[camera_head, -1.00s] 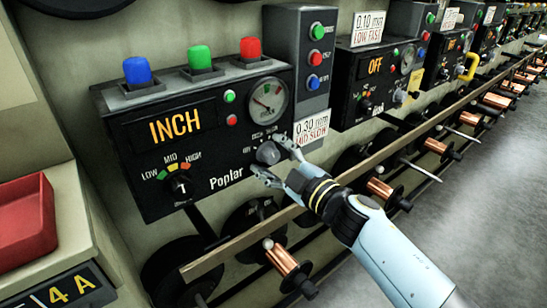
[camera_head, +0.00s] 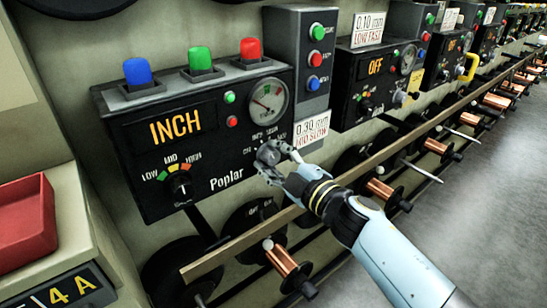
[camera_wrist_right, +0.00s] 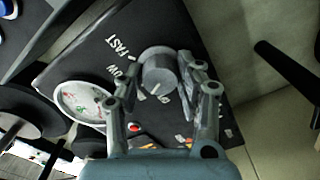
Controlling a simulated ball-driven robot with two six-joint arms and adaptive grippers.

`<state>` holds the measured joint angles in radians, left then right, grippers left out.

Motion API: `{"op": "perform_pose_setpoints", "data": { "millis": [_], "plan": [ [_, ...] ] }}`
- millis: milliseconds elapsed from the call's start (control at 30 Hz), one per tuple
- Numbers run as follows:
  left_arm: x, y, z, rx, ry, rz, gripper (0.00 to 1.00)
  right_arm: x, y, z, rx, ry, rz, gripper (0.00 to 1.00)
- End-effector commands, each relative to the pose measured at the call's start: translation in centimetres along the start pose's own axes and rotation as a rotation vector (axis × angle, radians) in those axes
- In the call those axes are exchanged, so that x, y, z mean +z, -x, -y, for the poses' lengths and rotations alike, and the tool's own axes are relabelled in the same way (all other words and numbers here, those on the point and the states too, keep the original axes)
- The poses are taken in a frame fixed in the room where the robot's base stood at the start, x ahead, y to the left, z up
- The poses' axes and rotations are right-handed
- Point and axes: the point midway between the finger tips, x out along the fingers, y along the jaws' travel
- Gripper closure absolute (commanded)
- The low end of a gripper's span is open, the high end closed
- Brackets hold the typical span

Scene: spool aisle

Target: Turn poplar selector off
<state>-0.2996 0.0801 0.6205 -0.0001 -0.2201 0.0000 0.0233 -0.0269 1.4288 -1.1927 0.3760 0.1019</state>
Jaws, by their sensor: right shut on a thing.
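The Poplar control box (camera_head: 150,205) is black, and its display reads INCH in orange. Its grey selector knob (camera_head: 268,153) sits at the lower right of the panel, above and right of the word Poplar. My right gripper (camera_head: 276,160) is shut on the knob, with its fingers on either side of it. In the right wrist view the knob (camera_wrist_right: 158,72) shows round and grey between the fingertips, with FAST printed near it. The gripper hides some of the printed positions. My left gripper is not in view.
A small black knob (camera_head: 180,187) marked LOW, MID, HIGH sits left on the same panel. Blue, green and red lamps stand on top. A rail (camera_head: 230,245) runs below, with copper spools under it. Another box (camera_head: 365,85) reading OFF stands to the right.

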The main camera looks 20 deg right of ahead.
Motion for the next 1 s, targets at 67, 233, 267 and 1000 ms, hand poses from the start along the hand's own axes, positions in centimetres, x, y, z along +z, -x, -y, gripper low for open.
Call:
{"op": "perform_pose_setpoints", "data": {
  "millis": [67,233,267,1000],
  "plan": [
    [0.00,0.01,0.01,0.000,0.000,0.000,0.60,0.02,0.03,0.09,-0.001,0.053,0.000,0.96],
    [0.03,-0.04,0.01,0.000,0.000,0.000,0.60,0.03,0.04,0.15,-0.002,0.185,0.000,0.96],
    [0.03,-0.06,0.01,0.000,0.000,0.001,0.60,0.04,0.04,0.16,-0.002,0.207,0.000,0.96],
    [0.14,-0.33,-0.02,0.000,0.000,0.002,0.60,0.07,0.06,0.24,-0.003,0.484,0.001,0.96]
  ]
}}
